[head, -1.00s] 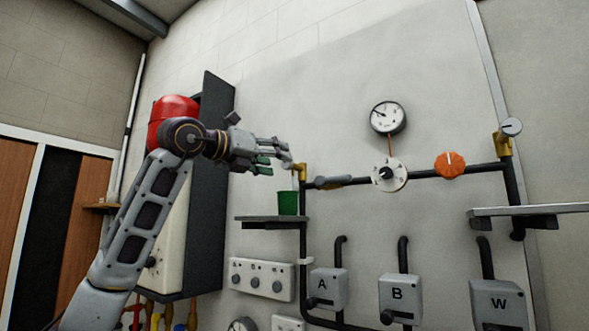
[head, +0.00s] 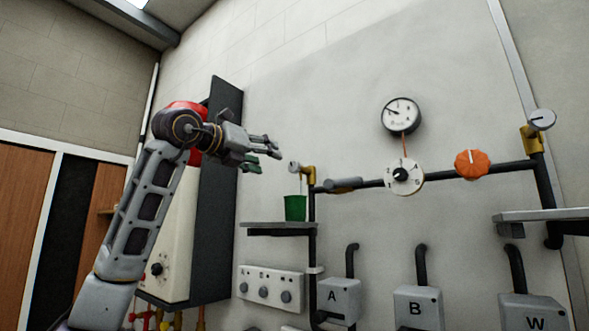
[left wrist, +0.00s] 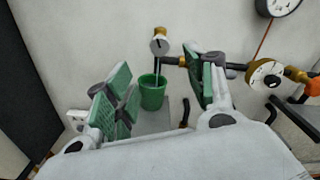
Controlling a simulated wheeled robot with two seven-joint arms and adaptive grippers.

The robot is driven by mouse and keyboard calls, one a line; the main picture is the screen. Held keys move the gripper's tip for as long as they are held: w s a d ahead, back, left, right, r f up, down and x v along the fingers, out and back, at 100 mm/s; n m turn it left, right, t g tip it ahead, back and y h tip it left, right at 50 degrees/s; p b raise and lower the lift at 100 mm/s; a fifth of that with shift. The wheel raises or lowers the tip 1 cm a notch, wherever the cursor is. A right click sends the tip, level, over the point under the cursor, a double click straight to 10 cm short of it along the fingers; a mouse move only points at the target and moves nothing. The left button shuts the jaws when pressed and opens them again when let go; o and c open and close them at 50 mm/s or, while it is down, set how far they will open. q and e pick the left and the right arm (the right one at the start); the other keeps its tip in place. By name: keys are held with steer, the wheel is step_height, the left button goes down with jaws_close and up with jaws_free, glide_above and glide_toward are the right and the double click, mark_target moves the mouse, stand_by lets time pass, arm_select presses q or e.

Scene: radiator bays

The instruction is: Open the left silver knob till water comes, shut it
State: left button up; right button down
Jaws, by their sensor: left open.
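The left silver knob (head: 293,167) sits on a brass tap at the left end of the black pipe. In the left wrist view the knob (left wrist: 159,44) shows a dark mark on its face. A thin pale stream of water (left wrist: 157,70) runs down from the tap into a green cup (left wrist: 152,93). The cup (head: 295,208) stands upright on a small grey shelf (head: 262,225). My left gripper (head: 270,147) is open and empty, up and left of the knob and apart from it. My right gripper is not in view.
Along the pipe are a grey lever (head: 343,184), a white numbered dial (head: 404,176), an orange knob (head: 472,164) and a second silver knob (head: 542,119). A gauge (head: 401,115) hangs above. A dark-sided boiler (head: 212,190) stands close beside my left arm.

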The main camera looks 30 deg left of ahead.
mark_target(292, 166)
arm_select(q)
steer(key=w+p, duration=0.1)
steer(key=w, duration=0.3)
steer(key=w+p, duration=0.1)
steer(key=w, duration=0.2)
steer(key=w+d+p, duration=0.1)
steer(key=w, duration=0.3)
steer(key=shift+w+r, duration=0.1)
steer(key=shift+w, duration=0.25)
steer(key=shift+w+p, duration=0.4)
steer(key=shift+w, duration=0.55)
steer(key=c, duration=1)
